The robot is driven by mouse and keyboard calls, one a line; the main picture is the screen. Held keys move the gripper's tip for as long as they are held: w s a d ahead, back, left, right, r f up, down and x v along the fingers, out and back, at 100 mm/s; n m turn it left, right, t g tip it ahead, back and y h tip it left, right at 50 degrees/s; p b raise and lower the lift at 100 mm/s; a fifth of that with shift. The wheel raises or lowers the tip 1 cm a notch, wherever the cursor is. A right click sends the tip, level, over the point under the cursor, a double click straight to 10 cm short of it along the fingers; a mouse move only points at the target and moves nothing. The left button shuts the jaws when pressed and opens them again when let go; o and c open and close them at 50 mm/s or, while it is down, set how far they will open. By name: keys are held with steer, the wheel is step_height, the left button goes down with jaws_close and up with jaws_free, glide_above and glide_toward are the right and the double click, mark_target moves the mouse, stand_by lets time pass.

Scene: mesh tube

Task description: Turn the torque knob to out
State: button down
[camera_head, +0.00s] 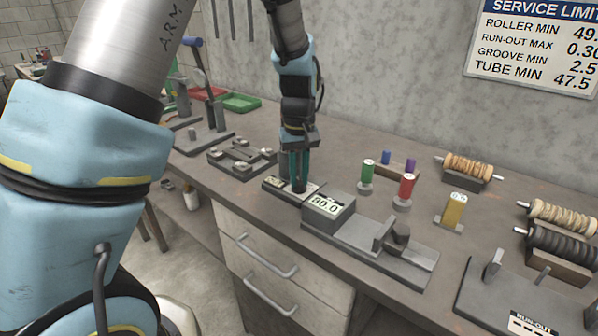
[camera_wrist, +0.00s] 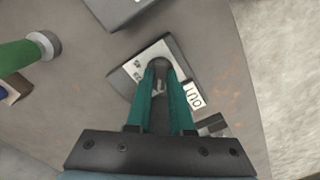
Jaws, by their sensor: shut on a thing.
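The torque knob (camera_wrist: 160,65) is a dark round knob on a small pale-faced plate (camera_wrist: 135,69), seen in the wrist view. A white label reading OUT (camera_wrist: 194,96) is at the plate's right side. My gripper (camera_wrist: 162,72) points down at the plate, its two teal fingers shut on the knob and covering much of it. Which way the knob points cannot be told. In the head view my gripper (camera_head: 299,185) stands over the same plate (camera_head: 272,184), near the bench's front edge, and the knob is hidden behind the fingers.
A grey gauge box with a display (camera_head: 328,207) stands just right of the plate. Green (camera_head: 367,173), red (camera_head: 406,187) and yellow (camera_head: 454,210) cylinders stand behind it. A fixture with several pale knobs (camera_head: 241,158) lies to the left. Wound rollers (camera_head: 468,168) rest at the right.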

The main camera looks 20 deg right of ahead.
mark_target(299, 181)
steer(key=shift+n, duration=0.6)
steer(key=shift+n+p, duration=0.3)
steer(key=c, duration=0.8)
jaws_free()
step_height(299, 181, up, 11)
steer(key=b, duration=0.2)
steer(key=shift+f, duration=0.1)
